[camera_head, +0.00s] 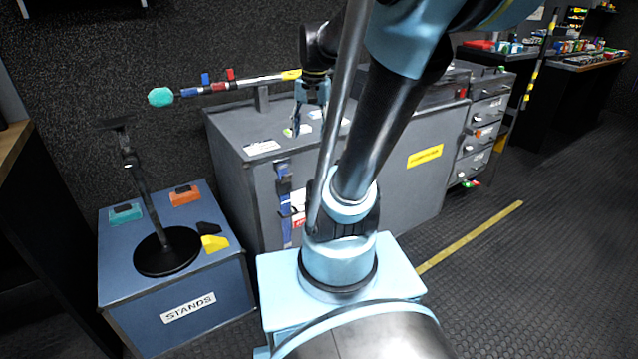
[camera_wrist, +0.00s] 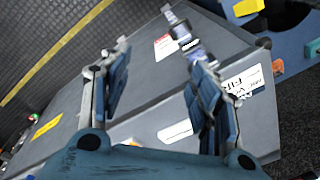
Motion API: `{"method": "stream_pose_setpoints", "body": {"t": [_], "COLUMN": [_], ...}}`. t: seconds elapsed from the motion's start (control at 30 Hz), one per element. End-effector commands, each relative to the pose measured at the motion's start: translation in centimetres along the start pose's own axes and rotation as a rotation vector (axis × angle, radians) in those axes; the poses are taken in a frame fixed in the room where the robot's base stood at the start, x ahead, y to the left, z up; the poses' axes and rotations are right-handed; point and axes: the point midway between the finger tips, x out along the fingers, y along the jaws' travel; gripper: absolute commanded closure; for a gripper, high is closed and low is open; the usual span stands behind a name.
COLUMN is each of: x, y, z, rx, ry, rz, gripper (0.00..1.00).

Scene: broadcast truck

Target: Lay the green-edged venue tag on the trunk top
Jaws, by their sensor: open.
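The trunk is a large grey case, its top (camera_head: 232,129) below my gripper. My gripper (camera_head: 300,112) is open over this top; in the wrist view its two fingers (camera_wrist: 158,55) stand apart with nothing held between them. A white tag (camera_wrist: 175,132) lies flat on the trunk top, seen between the fingers; a small green bit (camera_head: 288,132) shows near the fingertips in the head view. I cannot tell for sure that this is the green-edged venue tag. A white label with dark print (camera_wrist: 243,84) lies near the trunk's edge, also in the head view (camera_head: 262,147).
A blue box marked STANDS (camera_head: 175,290) holds a black stand (camera_head: 167,251) and coloured clips, left of the trunk. A striped pole (camera_head: 235,84) with a teal end runs above the trunk's back. Grey drawers (camera_head: 485,125) stand to the right. Floor at right is clear.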

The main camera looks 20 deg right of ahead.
Motion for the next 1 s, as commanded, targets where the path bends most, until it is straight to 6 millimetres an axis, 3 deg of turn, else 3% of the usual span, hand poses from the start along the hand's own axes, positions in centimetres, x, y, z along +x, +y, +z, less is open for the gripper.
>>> {"method": "stream_pose_setpoints", "body": {"t": [0.2, 0.5, 0.7, 1.0], "x": [3.2, 8.0, 9.4, 9.5], "y": [2.8, 5.8, 6.4, 6.4], "z": [5.1, 9.8, 11.1, 11.1], "rx": [-0.202, -0.448, -0.519, -0.525], "ry": [0.044, 0.097, 0.111, 0.113], "rz": [0.005, 0.019, 0.026, 0.026], "gripper": [0.43, 0.43, 0.43, 0.43]}}
